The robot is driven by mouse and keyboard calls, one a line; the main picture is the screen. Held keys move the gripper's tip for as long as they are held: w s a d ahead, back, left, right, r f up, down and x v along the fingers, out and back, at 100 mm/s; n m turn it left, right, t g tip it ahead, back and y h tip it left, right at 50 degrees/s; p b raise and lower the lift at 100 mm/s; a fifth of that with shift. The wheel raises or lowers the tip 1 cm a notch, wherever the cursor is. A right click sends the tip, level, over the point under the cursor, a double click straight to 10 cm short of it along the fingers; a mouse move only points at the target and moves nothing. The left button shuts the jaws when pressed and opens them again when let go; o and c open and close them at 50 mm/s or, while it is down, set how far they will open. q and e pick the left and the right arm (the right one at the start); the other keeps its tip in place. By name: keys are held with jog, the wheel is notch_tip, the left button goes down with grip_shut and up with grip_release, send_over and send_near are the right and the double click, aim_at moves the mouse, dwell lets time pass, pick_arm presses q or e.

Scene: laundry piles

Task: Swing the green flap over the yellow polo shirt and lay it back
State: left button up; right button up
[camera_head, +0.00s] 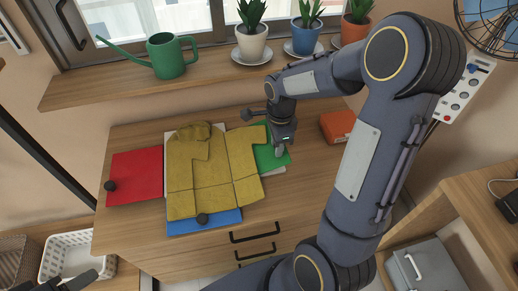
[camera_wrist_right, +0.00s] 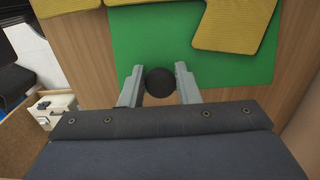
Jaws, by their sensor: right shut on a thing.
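The yellow polo shirt (camera_head: 228,158) lies spread on a folding board, one sleeve side bunched at the back. The green flap (camera_head: 266,158) lies flat at the shirt's right, partly under its edge; it also shows in the right wrist view (camera_wrist_right: 232,78). My right gripper (camera_head: 281,147) is at the green flap's outer part. In the right wrist view its fingers (camera_wrist_right: 160,74) are shut on the flap's round black knob (camera_wrist_right: 160,82). A dark part at the lower left (camera_head: 78,281) seems to be my left gripper; its jaws cannot be made out.
The red flap (camera_head: 138,172) lies flat at left, the blue flap (camera_head: 220,219) at front, each with a black knob. An orange-red box (camera_head: 338,126) stands right of the board. Plants and a green watering can (camera_head: 168,57) stand on the sill behind.

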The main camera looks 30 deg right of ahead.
pick_arm(q)
jog(key=shift+r+p, duration=0.35)
jog(key=shift+r, duration=0.4)
pick_arm(e)
jog(key=shift+w+a+r+h, duration=0.15)
jog(key=shift+a+r, duration=0.15)
jog(key=shift+r, duration=0.2)
jog(key=shift+a+r+h, duration=0.15)
jog(key=shift+a+r, duration=0.15)
jog(key=shift+r, duration=0.15)
jog(key=shift+w+a+r+h+p, duration=0.2)
jog(key=shift+a+r+p, duration=0.2)
jog(key=shift+a+r, duration=0.15)
jog(key=shift+w+a+r+h+p, duration=0.15)
jog(key=shift+a+r+p, duration=0.25)
jog(key=shift+r, duration=0.2)
pick_arm(q)
jog(key=shift+r, duration=0.95)
pick_arm(e)
jog(key=shift+w+a+r, duration=0.1)
jog(key=shift+a+r, duration=0.15)
jog(key=shift+a, duration=0.15)
